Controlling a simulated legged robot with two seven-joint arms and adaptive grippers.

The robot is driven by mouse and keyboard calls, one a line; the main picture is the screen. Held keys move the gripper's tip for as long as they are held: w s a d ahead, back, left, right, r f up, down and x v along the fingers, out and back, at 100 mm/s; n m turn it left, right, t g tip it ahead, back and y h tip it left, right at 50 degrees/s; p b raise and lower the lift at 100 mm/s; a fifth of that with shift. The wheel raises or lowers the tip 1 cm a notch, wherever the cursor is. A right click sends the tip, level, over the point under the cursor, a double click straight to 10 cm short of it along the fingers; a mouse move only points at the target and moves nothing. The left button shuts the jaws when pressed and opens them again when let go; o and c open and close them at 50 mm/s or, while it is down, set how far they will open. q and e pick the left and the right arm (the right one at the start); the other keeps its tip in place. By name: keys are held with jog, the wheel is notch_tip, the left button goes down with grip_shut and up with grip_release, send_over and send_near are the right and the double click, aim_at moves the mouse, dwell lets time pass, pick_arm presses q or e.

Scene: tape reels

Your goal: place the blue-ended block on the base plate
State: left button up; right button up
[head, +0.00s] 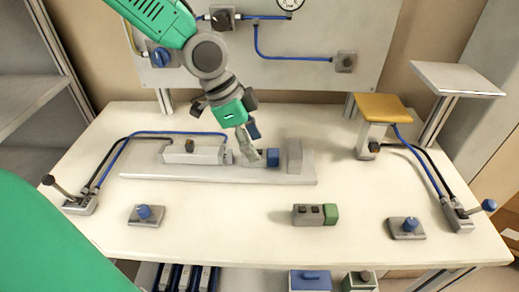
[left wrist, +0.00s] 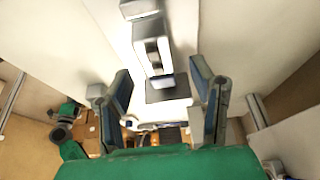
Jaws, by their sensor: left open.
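The blue-ended block (head: 273,157) is a grey block with a blue end. It appears to sit on the pale base plate (head: 220,179), between the cylinder's rod end and an upright grey stop (head: 294,156). My left gripper (head: 249,142) is open, pointing down just over the block's grey part and partly hiding it. Contact with the fingers cannot be told. My right gripper is out of view.
A grey cylinder unit (head: 192,153) is on the plate's left. A green-ended block (head: 316,214) lies in front on the table. Blue-knobbed boxes (head: 146,215) (head: 406,228), levers at both sides and an orange-topped stand (head: 383,108) surround it. The front middle is mostly clear.

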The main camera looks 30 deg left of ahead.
pick_arm(q)
jog(key=p+v, duration=0.1)
jog(key=v, duration=0.7)
jog(key=shift+r, duration=0.25)
jog(key=shift+s, duration=0.1)
